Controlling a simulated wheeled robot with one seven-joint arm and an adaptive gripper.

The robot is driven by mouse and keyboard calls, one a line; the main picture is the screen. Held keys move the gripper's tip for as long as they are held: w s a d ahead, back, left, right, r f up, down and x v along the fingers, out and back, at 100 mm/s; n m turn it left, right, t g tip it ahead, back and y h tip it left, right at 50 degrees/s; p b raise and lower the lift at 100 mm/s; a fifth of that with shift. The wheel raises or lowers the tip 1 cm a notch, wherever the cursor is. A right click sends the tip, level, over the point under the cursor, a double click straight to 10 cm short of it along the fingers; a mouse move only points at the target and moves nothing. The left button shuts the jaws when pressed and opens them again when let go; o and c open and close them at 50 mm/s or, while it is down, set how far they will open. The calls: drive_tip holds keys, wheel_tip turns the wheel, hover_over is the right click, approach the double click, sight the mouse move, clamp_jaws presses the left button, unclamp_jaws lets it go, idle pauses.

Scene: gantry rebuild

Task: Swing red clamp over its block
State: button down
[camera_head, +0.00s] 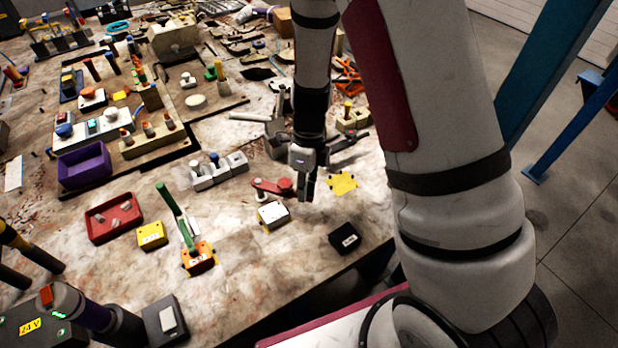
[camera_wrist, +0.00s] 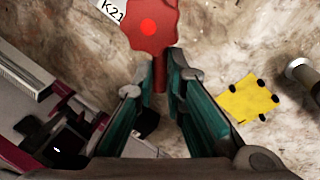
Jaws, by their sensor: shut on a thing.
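The red clamp (camera_head: 270,186) is at the middle of the bench in the head view, its arm lying roughly sideways. A cream block (camera_head: 272,215) with a white label is close below it; whether they touch is unclear. My gripper (camera_head: 307,188) is at the clamp's right end. In the wrist view, the clamp's lobed red head (camera_wrist: 150,28) is at the top, with a narrow red bar running down from it. My gripper (camera_wrist: 161,80) is shut on that bar, one finger on each side. The block cannot be made out in the wrist view.
A yellow square plate (camera_head: 342,184) lies right of my gripper, and a black box (camera_head: 344,238) stands nearer the bench edge. A green lever (camera_head: 175,214) stands on an orange block to the left. Grey blocks (camera_head: 219,170) are behind left. Bare bench lies in front.

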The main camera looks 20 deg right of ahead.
drive_tip(key=s+a+m+p, duration=0.2)
drive_tip(key=s+a+m, duration=0.1)
drive_tip(key=shift+r+m, duration=0.1)
drive_tip(key=shift+m, duration=0.2)
drive_tip(key=shift+s+a+m+t+y+p, duration=0.15)
drive_tip(key=shift+s+a+m+t+p, duration=0.15)
drive_tip(key=shift+a+m, duration=0.25)
drive_tip(key=shift+s+a+m+t+y+p, duration=0.1)
drive_tip(key=shift+s+a+m+y+p, duration=0.05)
drive_tip(key=shift+a+m+p, duration=0.35)
drive_tip(key=shift+s+a+m, duration=0.15)
drive_tip(key=shift+a+m, duration=0.65)
drive_tip(key=shift+m, duration=0.25)
drive_tip(key=shift+a, duration=0.1)
drive_tip(key=c, duration=1.7)
unclamp_jaws()
drive_tip(key=shift+o, duration=0.2)
wheel_tip(320, 180, up, 12)
drive_tip(key=d, duration=0.2)
drive_tip(key=shift+w+d+f, duration=0.15)
drive_tip(key=shift+w+f, duration=0.05)
